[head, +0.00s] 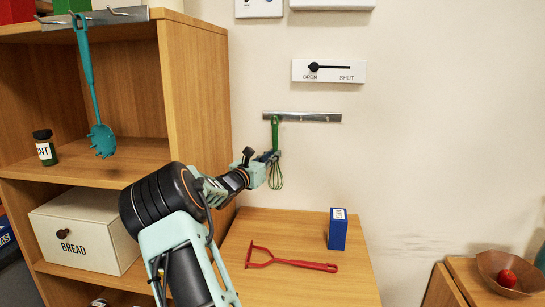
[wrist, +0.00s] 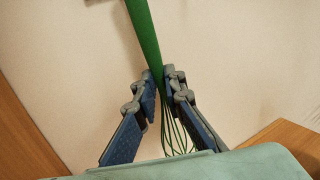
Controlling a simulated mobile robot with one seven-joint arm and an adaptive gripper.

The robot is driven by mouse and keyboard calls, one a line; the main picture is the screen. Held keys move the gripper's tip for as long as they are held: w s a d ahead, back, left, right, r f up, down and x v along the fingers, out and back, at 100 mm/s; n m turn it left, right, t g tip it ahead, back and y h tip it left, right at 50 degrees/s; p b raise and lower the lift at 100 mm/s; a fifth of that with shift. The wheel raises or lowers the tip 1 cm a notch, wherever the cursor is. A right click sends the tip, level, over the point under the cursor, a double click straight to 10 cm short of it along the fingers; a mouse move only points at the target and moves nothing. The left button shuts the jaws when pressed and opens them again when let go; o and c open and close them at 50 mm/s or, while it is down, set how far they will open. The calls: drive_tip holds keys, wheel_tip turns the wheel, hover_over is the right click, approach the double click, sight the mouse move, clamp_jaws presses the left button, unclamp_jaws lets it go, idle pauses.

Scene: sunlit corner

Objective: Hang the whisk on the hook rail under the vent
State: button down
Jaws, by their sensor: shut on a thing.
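The green whisk (head: 275,134) hangs upright with its wire loops down, in front of the wall. My gripper (head: 268,157) is shut on it where the handle meets the wires. The wrist view shows the fingers (wrist: 161,84) on both sides of the whisk (wrist: 146,38). The metal hook rail (head: 312,117) is fixed to the wall, below a white plate with a slider marked OPEN and SHUT (head: 343,73). The top of the handle overlaps the rail's left part in the head view. I cannot tell whether it is on a hook.
A wooden cabinet (head: 196,100) stands close on the left, with a teal utensil (head: 92,90) hanging from another rail. Below the whisk, a low wooden top (head: 300,228) holds a red peeler-like tool (head: 290,263) and a blue box (head: 337,232). The wall to the right is clear.

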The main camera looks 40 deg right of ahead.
sight(275, 125)
idle(0.3)
drive_tip(key=c, duration=1.9)
unclamp_jaws()
drive_tip(key=shift+c, duration=0.2)
wheel_tip(275, 125, up, 10)
